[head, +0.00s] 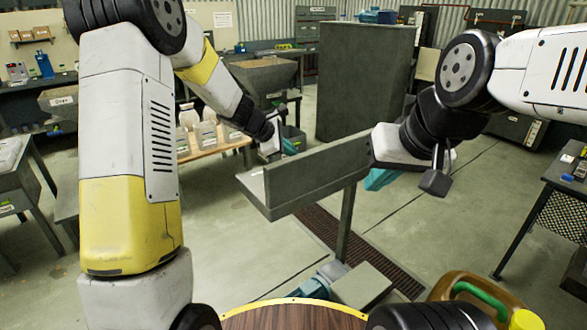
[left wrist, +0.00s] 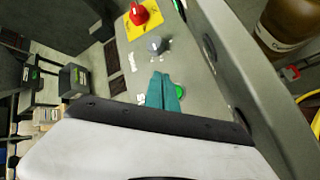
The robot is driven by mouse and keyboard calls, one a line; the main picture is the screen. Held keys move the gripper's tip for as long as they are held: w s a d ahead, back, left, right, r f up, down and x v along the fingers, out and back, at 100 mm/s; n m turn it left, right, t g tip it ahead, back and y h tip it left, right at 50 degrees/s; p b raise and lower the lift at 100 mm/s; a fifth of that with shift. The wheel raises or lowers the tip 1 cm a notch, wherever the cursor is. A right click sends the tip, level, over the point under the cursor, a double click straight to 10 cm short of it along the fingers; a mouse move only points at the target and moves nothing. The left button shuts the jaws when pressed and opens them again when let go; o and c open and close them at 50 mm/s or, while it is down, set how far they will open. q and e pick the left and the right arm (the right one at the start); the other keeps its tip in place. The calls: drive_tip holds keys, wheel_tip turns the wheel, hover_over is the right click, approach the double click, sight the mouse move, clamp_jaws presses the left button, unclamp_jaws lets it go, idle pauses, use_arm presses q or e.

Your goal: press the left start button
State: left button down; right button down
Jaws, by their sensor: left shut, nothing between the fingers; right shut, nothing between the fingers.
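A grey control panel (head: 310,185) on a post stands in the middle of the head view; its button face is turned away there. In the left wrist view the panel face (left wrist: 205,78) shows a green button (left wrist: 180,91). My left gripper's teal fingers (left wrist: 164,90) are shut and empty, right beside that button; I cannot tell whether they touch it. In the head view my left gripper (head: 292,145) is behind the panel's left end, mostly hidden. My right gripper (head: 380,179) is shut and empty near the panel's right end.
The panel face also carries a grey knob (left wrist: 157,45) and a red button (left wrist: 139,14) on a yellow plate. A large grey cabinet (head: 363,80) stands behind the panel. A yellow-brown can (head: 475,295) is at the lower right, near a round wooden top (head: 290,317).

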use_arm(q)
drive_tip(key=shift+f, duration=2.15)
drive_tip(key=shift+f, duration=0.2)
drive_tip(key=shift+f, duration=0.2)
drive_tip(key=shift+f, duration=0.45)
idle(1.1)
drive_tip(key=shift+r, duration=0.85)
drive_tip(key=shift+r, duration=2.5)
